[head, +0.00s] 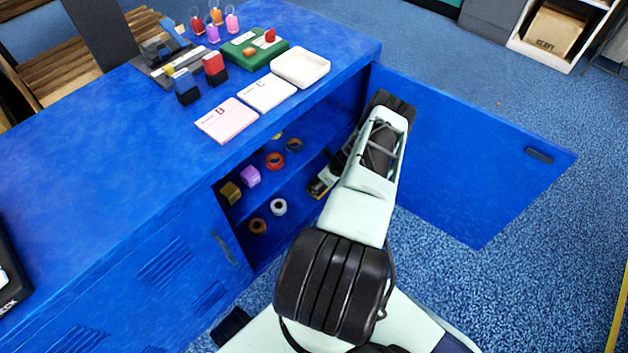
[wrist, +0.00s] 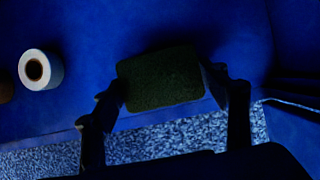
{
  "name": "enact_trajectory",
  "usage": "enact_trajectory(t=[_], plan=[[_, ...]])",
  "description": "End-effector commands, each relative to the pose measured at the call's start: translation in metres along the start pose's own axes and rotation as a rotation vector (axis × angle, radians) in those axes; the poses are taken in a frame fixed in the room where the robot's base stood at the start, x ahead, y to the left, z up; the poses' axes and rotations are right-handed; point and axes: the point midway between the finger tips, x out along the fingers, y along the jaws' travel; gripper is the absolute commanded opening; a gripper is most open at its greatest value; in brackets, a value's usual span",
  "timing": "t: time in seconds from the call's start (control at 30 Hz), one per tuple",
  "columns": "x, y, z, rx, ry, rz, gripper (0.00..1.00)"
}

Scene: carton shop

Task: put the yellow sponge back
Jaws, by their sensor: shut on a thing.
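The yellow sponge (wrist: 160,76) looks dark olive in the shade of the wrist view. It is a rounded block between the two fingers of my gripper (wrist: 166,92), which is shut on it. A blue shelf floor lies beneath; whether the sponge touches it I cannot tell. In the head view, my gripper (head: 322,184) is low inside the open blue cabinet (head: 235,246), mostly hidden by my arm, with a little yellow showing there.
A white tape roll (head: 278,206) and a brown roll (head: 258,226) stand left of my gripper on the lower shelf. A purple block (head: 250,176), an ochre block (head: 230,192) and rolls sit on the shelf above. The open door (head: 480,150) bounds the right side.

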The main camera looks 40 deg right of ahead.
Motion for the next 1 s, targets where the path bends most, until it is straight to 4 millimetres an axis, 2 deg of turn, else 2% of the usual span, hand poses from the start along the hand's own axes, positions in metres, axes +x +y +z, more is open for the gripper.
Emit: enact_trajectory(t=[0.23,0.73,0.77,0.9,1.0], plan=[[0.016,0.001,0.035,-0.005,-0.001,0.0,0.45],[0.02,0.0,0.032,-0.001,-0.001,0.0,0.45],[0.019,0.0,0.032,-0.001,-0.001,0.0,0.69],[0.018,0.0,0.033,-0.001,-0.001,0.0,0.84],[0.018,0.0,0.033,-0.001,-0.001,0.0,0.85]])
